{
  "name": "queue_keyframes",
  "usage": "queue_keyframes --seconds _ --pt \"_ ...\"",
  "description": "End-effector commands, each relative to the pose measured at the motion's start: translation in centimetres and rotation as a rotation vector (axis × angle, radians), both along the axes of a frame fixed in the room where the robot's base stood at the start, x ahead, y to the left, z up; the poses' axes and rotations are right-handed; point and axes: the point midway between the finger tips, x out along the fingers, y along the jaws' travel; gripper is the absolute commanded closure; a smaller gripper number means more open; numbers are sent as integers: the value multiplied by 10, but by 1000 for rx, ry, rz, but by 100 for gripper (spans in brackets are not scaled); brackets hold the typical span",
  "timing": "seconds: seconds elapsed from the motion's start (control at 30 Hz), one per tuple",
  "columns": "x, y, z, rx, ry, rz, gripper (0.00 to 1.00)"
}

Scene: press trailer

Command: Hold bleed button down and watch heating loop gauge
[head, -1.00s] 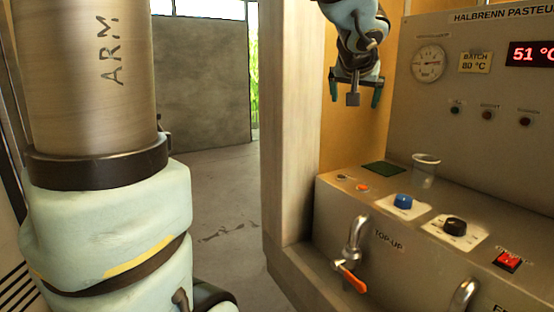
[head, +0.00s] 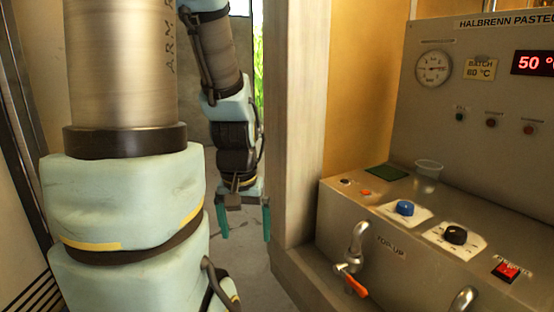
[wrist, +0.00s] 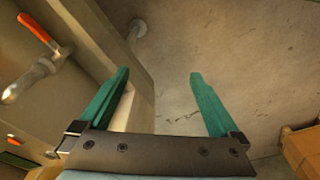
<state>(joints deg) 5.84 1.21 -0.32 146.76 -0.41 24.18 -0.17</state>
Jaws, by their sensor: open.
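The machine's control ledge carries a small dark button (head: 345,182) and a small orange button (head: 366,192) at its left end; their labels are unreadable, so I cannot tell which is the bleed button. A round white dial gauge (head: 433,68) is on the upright panel; its caption is too small to read. My gripper (head: 245,222) hangs left of the machine's wooden post, fingers down, open and empty, apart from the ledge. In the wrist view, my gripper (wrist: 160,75) has its teal fingers spread over the floor, with the machine's front at left.
The ledge also has a blue knob (head: 405,208), a black dial (head: 455,234), a red switch (head: 506,271), a dark green pad (head: 386,172) and a clear cup (head: 428,170). An orange-handled tap (head: 354,284) sticks out in front. The wooden post (head: 297,130) stands beside my gripper.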

Motion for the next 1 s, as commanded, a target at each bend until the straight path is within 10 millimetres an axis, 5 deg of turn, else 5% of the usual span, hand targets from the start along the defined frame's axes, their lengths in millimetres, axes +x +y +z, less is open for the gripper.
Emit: queue_keyframes --seconds 0.83,1.0 --pt "1 0 1 1 -2 -1 99" --pt "1 0 1 1 -2 -1 100"
